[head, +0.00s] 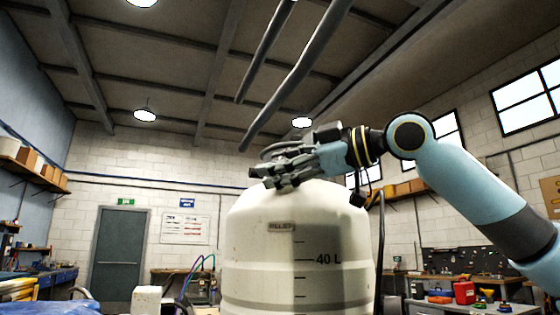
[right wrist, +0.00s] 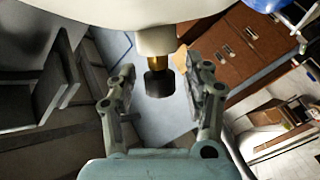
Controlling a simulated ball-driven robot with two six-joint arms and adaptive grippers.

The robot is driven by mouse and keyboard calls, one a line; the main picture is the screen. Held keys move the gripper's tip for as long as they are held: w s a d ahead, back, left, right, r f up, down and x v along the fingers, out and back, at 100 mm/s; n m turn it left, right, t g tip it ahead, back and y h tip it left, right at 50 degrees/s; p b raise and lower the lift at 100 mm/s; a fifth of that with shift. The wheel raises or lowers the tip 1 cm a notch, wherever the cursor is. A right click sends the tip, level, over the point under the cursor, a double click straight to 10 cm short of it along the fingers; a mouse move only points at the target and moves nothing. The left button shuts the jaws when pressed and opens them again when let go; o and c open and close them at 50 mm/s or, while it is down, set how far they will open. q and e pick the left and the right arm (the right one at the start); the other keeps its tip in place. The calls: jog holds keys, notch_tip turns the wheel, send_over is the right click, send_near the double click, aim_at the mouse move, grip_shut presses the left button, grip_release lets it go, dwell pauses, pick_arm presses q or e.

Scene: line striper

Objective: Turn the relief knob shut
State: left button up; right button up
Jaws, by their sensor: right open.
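The big white tank (head: 260,255) stands in the middle of the head view, with a small plate (head: 281,226) on its upper front and a 40 L mark. My right gripper (head: 262,176) is at the tank's top in the head view. In the right wrist view a dark knob (right wrist: 159,84) on a brass stem (right wrist: 182,60) sticks out from a pale fitting (right wrist: 155,38). My right gripper (right wrist: 161,88) is open there, with one finger on each side of the knob and gaps between. The knob cannot be made out in the head view. My left gripper is not in view.
Dark hoses run down the tank's right side. A workbench with a red case (head: 464,292) is at the right, and a grey door (head: 118,255) is at the back left.

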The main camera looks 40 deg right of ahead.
aim_at(280, 158)
notch_tip(280, 158, up, 9)
jog(key=shift+s+r, duration=0.15)
jog(key=shift+r, duration=0.25)
jog(key=shift+w, duration=0.25)
jog(key=shift+s, duration=0.15)
